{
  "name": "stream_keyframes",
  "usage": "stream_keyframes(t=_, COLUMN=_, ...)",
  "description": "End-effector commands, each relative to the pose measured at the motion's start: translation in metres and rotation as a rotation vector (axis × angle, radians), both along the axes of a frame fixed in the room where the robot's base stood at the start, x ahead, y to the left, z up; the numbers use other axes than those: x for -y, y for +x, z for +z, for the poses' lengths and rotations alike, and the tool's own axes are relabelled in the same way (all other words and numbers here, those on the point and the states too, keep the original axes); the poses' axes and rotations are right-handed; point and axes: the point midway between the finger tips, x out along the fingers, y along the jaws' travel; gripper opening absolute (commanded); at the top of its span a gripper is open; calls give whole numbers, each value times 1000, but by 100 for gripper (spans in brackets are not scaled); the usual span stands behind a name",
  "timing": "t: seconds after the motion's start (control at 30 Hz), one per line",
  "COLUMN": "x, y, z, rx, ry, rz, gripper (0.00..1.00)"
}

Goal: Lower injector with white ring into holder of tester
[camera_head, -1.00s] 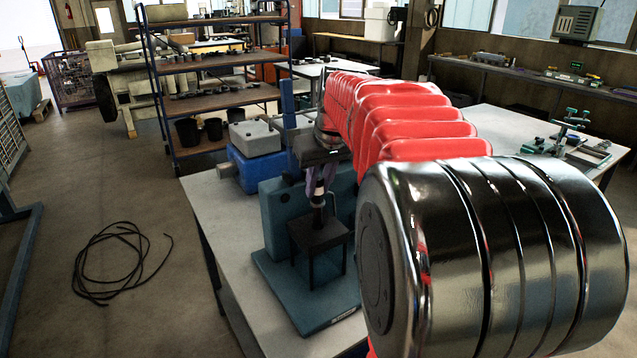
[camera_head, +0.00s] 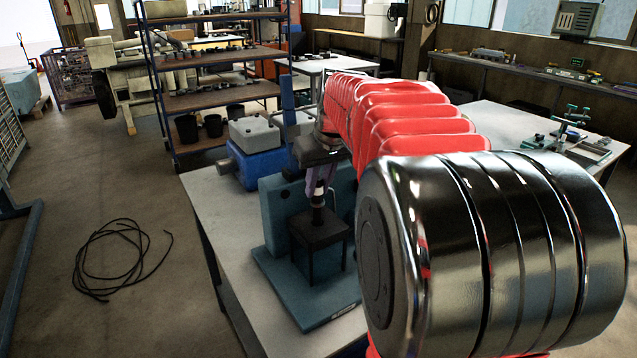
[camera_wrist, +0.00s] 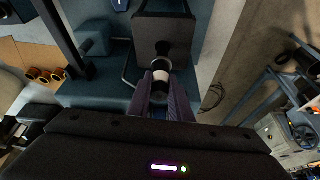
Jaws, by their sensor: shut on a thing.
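The injector (camera_head: 318,197) is a dark, slim body with a white ring. It stands about upright above the black holder (camera_head: 320,232) of the teal tester (camera_head: 285,215). My gripper (camera_head: 319,180) is shut on its upper part from above. In the wrist view, my gripper's fingers (camera_wrist: 163,100) close on the injector, and the white ring (camera_wrist: 161,76) shows just beyond the fingertips. The holder's dark top plate (camera_wrist: 163,38) lies beyond it. The lower end is at or close to the plate; I cannot tell how far it is inside.
The tester stands on a grey table (camera_head: 215,205). A blue box (camera_head: 257,165) with a grey unit sits behind it. A shelf rack (camera_head: 215,100) stands further back. A black cable coil (camera_head: 120,260) lies on the floor at left. My arm covers the table's right side.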

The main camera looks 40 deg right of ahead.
Motion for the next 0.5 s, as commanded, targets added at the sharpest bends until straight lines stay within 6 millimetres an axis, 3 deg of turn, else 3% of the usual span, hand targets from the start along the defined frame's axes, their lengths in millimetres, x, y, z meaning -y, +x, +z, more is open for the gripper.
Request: stream_keyframes(t=0.5, x=0, y=0, z=-12, rx=1, ry=0, rz=0, gripper=0)
